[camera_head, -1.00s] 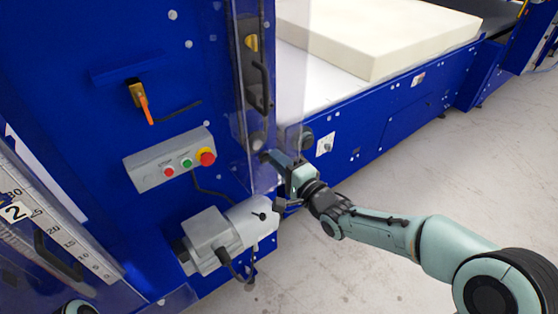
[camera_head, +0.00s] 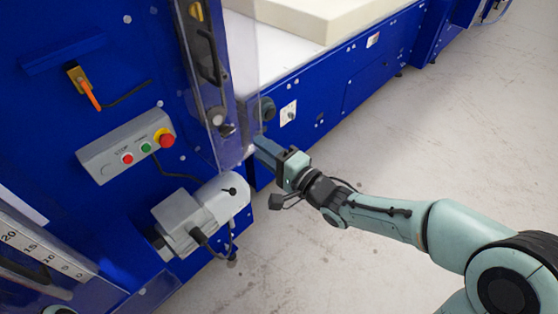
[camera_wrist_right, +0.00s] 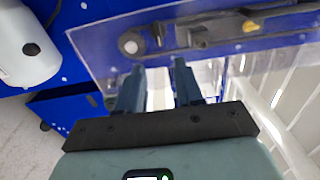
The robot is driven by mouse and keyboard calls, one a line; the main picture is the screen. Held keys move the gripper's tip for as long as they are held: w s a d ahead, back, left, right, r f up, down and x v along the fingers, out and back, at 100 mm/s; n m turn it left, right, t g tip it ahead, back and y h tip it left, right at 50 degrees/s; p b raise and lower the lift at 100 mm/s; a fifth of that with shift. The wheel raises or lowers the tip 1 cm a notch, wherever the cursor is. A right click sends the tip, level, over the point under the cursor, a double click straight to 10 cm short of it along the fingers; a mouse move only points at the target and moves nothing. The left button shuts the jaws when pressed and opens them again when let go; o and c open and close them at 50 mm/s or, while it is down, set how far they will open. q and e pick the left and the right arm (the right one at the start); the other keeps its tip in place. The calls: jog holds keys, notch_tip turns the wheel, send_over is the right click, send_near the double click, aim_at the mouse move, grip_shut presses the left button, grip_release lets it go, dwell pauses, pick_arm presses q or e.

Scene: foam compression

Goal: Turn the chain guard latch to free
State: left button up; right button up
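The clear guard panel (camera_head: 238,75) stands at the machine's front corner. I cannot tell for sure which one is the chain guard latch. The knob (camera_wrist_right: 131,45) and the yellow piece (camera_wrist_right: 249,26) also show in the right wrist view. My right gripper (camera_head: 260,146) is just right of and below the knob, apart from it. Its two fingers (camera_wrist_right: 157,75) are spread with nothing between them. My left gripper is out of view.
A grey button box (camera_head: 125,145) and an orange-handled switch (camera_head: 88,92) are on the blue wall. A grey motor (camera_head: 195,212) juts out below the guard. A cream foam block (camera_head: 310,18) lies on the bed behind. The floor at right is clear.

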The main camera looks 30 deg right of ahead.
jog(key=v, duration=0.4)
jog(key=shift+s+d, duration=0.15)
jog(key=shift+s, duration=0.2)
jog(key=shift+f, duration=0.1)
notch_tip(320, 180, down, 27)
jog(key=n+g+h+p, duration=0.3)
jog(key=g, duration=0.5)
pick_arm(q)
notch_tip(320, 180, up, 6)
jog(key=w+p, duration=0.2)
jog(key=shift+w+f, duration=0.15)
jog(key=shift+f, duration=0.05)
pick_arm(e)
jog(key=s+a+f+n+g, duration=0.3)
jog(key=s+f+g, duration=0.2)
jog(key=s+f, duration=0.4)
jog(key=s+a+f+n+g, duration=0.4)
jog(key=s+f, duration=0.5)
jog(key=s, duration=0.5)
jog(key=shift+s+a+g, duration=0.15)
jog(key=shift+a+g, duration=0.2)
jog(key=shift+g, duration=0.15)
